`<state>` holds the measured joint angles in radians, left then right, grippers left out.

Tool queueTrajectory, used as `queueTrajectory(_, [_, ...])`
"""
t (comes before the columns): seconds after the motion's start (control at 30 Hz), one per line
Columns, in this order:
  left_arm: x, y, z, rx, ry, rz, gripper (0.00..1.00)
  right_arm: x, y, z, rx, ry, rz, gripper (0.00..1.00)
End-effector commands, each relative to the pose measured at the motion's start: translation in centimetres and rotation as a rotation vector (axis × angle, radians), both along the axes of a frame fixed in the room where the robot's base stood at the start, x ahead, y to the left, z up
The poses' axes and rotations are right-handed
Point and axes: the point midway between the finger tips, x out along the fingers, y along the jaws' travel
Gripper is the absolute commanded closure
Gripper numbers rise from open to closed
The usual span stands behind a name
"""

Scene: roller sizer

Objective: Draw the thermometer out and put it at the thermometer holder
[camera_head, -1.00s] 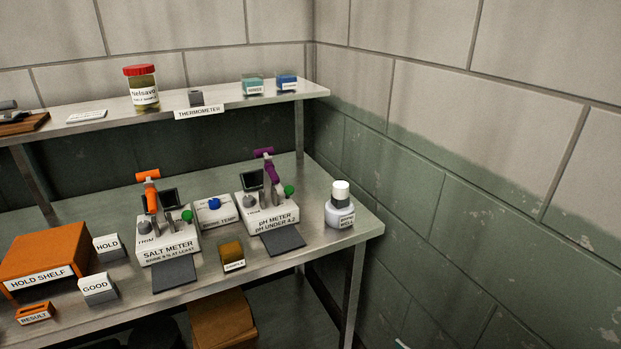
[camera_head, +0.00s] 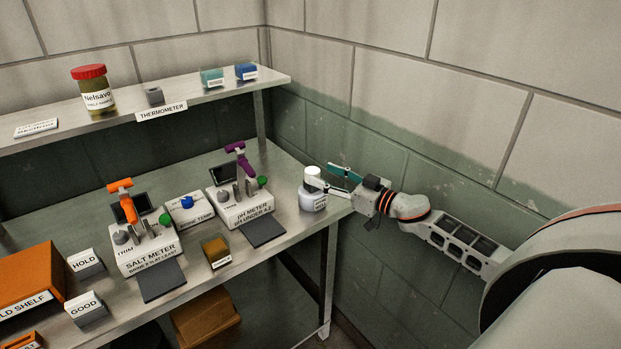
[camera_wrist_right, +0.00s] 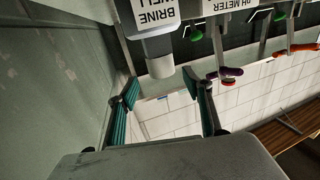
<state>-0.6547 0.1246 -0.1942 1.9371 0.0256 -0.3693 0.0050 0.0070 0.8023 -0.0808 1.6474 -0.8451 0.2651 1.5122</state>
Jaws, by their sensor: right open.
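The grey thermometer holder (camera_head: 154,96) stands on the upper shelf behind a THERMOMETER label; its top looks empty. The white BRINE WELL bottle (camera_head: 312,199) stands at the right end of the bench, with a white round top (camera_head: 312,171). I cannot tell whether that top is the thermometer's head; no thermometer stem shows. My right gripper (camera_head: 322,176) is open at the bottle's top, its fingers apart. In the right wrist view the white top (camera_wrist_right: 160,69) shows between and beyond the teal fingers (camera_wrist_right: 165,90). My left gripper is not in view.
On the bench are the SALT METER (camera_head: 148,249), the BRINE TEMP box (camera_head: 189,207), the pH METER (camera_head: 243,207) and a brown sample block (camera_head: 216,252). The red-lidded jar (camera_head: 94,92) and teal (camera_head: 212,78) and blue (camera_head: 246,72) boxes stand on the shelf. A wall is close on the right.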

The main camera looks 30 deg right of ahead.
Motion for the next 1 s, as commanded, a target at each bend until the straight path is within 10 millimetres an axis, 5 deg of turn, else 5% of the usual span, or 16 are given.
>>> queueTrajectory(0.4, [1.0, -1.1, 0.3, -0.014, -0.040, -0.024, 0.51, 4.2, 1.8, -0.1, 0.000, -0.001, -0.001, 0.50])
queueTrajectory(0.73, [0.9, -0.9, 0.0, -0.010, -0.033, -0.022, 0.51, 4.5, 1.9, -0.1, 0.000, 0.001, -0.001, 0.50])
queueTrajectory(0.9, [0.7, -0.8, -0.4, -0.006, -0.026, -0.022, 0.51, 4.5, 2.0, -0.1, 0.000, 0.001, -0.001, 0.92])
queueTrajectory(1.0, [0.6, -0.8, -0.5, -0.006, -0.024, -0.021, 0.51, 4.5, 2.0, -0.1, 0.000, 0.001, -0.001, 0.92])
